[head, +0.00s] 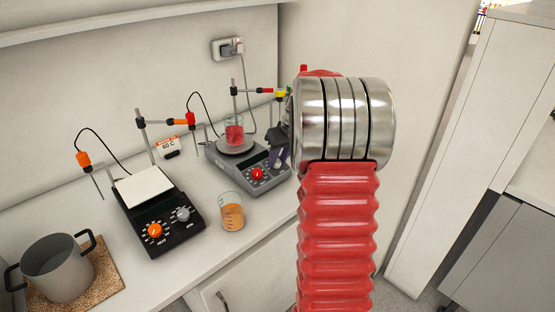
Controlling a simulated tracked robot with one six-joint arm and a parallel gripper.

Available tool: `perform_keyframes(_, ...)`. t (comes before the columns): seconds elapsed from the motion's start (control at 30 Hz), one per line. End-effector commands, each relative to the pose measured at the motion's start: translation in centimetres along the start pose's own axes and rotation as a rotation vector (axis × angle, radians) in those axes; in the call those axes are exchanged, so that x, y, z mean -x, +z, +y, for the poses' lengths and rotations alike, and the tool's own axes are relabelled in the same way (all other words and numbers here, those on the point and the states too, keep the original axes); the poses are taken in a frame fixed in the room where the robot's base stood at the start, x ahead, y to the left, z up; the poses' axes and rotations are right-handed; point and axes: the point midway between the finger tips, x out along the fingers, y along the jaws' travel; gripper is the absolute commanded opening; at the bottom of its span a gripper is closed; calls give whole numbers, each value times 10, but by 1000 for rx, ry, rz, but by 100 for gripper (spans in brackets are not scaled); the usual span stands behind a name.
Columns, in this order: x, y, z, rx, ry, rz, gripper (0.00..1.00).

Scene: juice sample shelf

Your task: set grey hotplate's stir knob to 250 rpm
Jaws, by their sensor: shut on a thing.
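The grey hotplate (226,165) stands on the bench near the wall, with a beaker of red liquid (234,134) on its round top plate. Its red knob (257,174) shows at the left of the front panel, with scale marks around it. My gripper (278,158) reaches down at the right end of that panel, mostly hidden behind my red arm. It is shut on the stir knob, which its fingers cover. The knob's pointer and setting cannot be seen.
A beaker of orange liquid (232,216) stands in front of the grey hotplate. A black hotplate (160,225) with orange and grey knobs is to the left. A pot (57,268) sits on a cork mat (106,277). Clamp stands and a 60 C sign (168,145) are behind.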

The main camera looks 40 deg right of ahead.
Motion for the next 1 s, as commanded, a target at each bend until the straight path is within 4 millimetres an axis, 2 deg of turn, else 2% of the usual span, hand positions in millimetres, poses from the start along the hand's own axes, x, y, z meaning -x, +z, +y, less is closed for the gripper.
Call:
perform_keyframes(0.27,0,0,-1,-98,7,0,4)
perform_keyframes(0.8,0,0,-1,-441,36,0,4)
perform_keyframes(1.0,0,0,0,-500,42,-1,4)
